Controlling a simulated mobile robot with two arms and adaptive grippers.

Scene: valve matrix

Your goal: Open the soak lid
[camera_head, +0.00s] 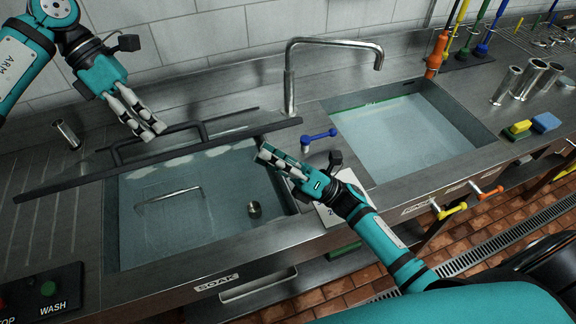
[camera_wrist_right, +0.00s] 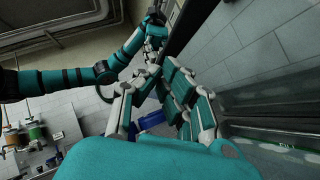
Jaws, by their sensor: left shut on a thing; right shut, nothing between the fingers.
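The soak lid (camera_head: 70,182) shows as a long dark slab, seen nearly edge-on above the back of the soak basin (camera_head: 112,245). It looks raised, but its exact angle is hard to tell. Its dark bar handle (camera_head: 190,126) is on the upper side. My left gripper (camera_head: 152,130) is shut on the handle. It also shows in the right wrist view (camera_wrist_right: 155,40). My right gripper (camera_head: 265,155) is shut and empty at the right end of the lid, over the basin's right rim. Whether it touches the lid cannot be told.
The basin holds water and a small metal cup (camera_head: 253,209). A tall faucet (camera_head: 290,80) and a blue-handled valve (camera_head: 319,136) stand to the right. A second basin (camera_head: 480,130) lies beyond. Metal cylinders (camera_head: 507,86), sponges (camera_head: 545,122) and hanging brushes (camera_head: 488,38) are at the right.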

